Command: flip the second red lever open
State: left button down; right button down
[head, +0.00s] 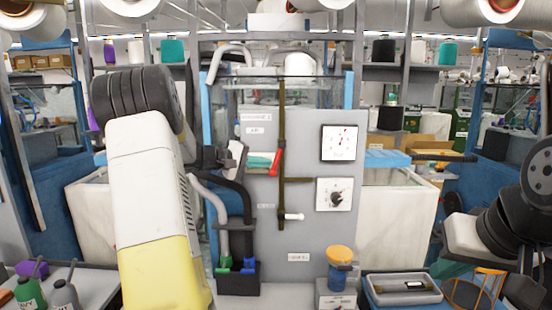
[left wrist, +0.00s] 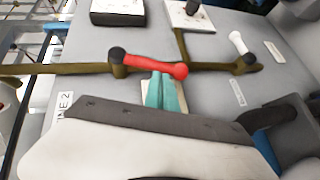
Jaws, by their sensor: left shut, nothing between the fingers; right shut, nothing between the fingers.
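A red lever (head: 275,161) sits on a brown vertical pipe on the grey panel. It hangs downward, its lower end tilted slightly left of the pipe. In the left wrist view the red lever (left wrist: 150,65) runs from a dark pivot along the pipe. My left gripper (head: 262,160) is shut and empty, just left of the lever. Its teal fingertips (left wrist: 163,85) reach the lever's side near the free end; I cannot tell whether they touch. My right gripper (head: 448,268) is low at the right, shut, largely hidden by its arm. No second red lever shows.
A white lever (head: 293,216) is lower on the pipe. A black holder with hoses (head: 238,275) and an orange-topped jar (head: 341,258) stand below. A grey tray (head: 401,289) lies near my right arm.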

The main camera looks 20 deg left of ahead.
pick_arm(q)
jog(key=shift+w+d+f+n+t+h, duration=0.15)
jog(key=shift+d+f+n+t+h, duration=0.15)
jog(key=shift+d+f+h, duration=0.15)
jog(key=shift+w+d+f+n+t+h, duration=0.2)
jog(key=shift+d+f+t+h, duration=0.1)
jog(key=shift+d, duration=0.4)
jog(key=shift+s, duration=0.1)
